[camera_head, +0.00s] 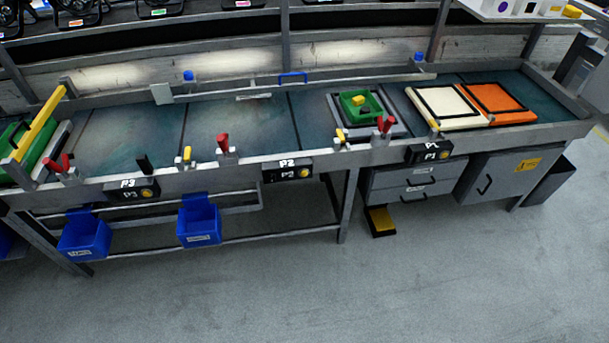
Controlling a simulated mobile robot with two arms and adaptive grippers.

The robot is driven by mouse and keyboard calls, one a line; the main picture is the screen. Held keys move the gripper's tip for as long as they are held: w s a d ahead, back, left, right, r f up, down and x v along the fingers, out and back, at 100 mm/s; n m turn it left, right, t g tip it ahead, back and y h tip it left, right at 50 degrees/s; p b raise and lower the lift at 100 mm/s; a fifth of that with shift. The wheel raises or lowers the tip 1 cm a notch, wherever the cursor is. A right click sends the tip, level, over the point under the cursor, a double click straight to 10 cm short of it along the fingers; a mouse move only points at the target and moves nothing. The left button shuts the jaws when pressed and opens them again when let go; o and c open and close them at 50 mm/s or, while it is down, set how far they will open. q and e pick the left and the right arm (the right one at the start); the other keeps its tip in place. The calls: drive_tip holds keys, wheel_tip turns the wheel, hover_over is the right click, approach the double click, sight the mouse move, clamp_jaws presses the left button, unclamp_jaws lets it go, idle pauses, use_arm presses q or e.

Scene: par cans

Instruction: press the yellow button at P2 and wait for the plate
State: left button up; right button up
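A black box marked P2 (280,175) is fixed to the front edge of the long bench. Its round yellow button (304,172) faces outward at the box's right end, with nothing touching it. The bench section above P2 holds no plate on its dark surface. I cannot tell whether this is the task's plate. Neither of my grippers is in view.
Boxes P3 (120,194) and P1 (420,154) also have yellow buttons. Red-handled clamps (223,143) line the bench edge. Blue bins (199,222) hang below it. A yellow pedal (380,219) stands on the floor. The grey floor (300,290) in front is clear.

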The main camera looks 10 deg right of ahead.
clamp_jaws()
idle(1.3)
